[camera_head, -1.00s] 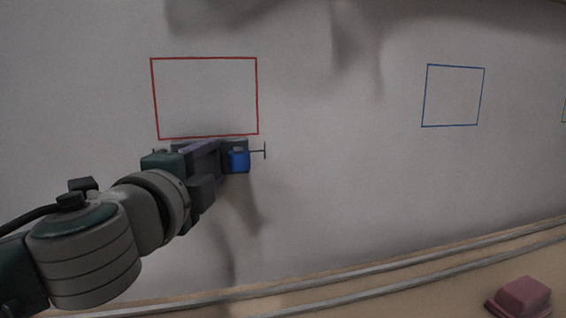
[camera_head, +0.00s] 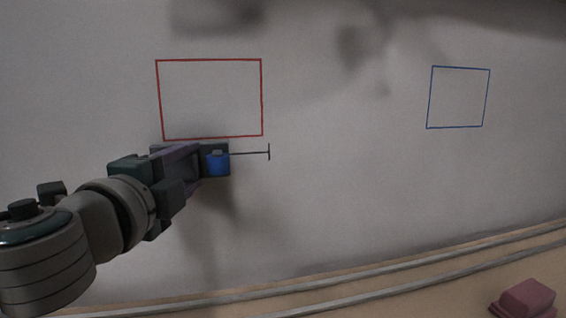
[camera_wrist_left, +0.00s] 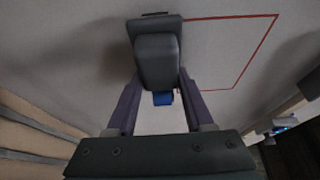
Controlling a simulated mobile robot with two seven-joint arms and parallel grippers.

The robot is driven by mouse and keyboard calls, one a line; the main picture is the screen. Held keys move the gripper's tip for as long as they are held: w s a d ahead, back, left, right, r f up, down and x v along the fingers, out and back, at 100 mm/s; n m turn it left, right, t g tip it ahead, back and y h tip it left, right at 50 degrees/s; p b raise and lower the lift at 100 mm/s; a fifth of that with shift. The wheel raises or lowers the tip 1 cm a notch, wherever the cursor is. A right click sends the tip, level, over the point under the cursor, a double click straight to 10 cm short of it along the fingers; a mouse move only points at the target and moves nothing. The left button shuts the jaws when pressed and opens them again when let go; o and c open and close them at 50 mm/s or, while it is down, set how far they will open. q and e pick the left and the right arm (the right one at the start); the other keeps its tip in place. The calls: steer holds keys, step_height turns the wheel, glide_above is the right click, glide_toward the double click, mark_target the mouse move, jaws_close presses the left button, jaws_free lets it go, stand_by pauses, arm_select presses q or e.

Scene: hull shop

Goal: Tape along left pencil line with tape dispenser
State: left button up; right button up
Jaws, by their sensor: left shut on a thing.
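My left gripper (camera_head: 188,163) is shut on the tape dispenser, close to the pale wall just below the red outline. The dispenser's blue part (camera_head: 217,164) shows at the right of the fingers. In the left wrist view, the dispenser's dark grey body (camera_wrist_left: 158,60) sits between the purple fingers, with a bit of blue near its lower end. The pencil line (camera_head: 250,153) runs right from the dispenser to a short upright end tick. Its left part is hidden behind the gripper and dispenser. I cannot tell whether tape lies on it. My right gripper is not in view.
The red rectangle (camera_head: 262,97) is drawn just above the gripper, and a blue rectangle (camera_head: 459,127) is farther right. Rails (camera_head: 400,285) run along the foot of the wall. A pink block (camera_head: 527,297) lies at lower right. The wall between the rectangles is clear.

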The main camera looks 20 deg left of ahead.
arm_select(q)
steer(key=s+a, duration=0.4)
steer(key=a, duration=0.3)
steer(key=shift+s+b, duration=0.15)
steer(key=shift+b, duration=0.3)
steer(key=shift+w+a, duration=0.55)
steer(key=shift+w, duration=0.25)
steer(key=shift+d, duration=0.1)
stand_by(0.4)
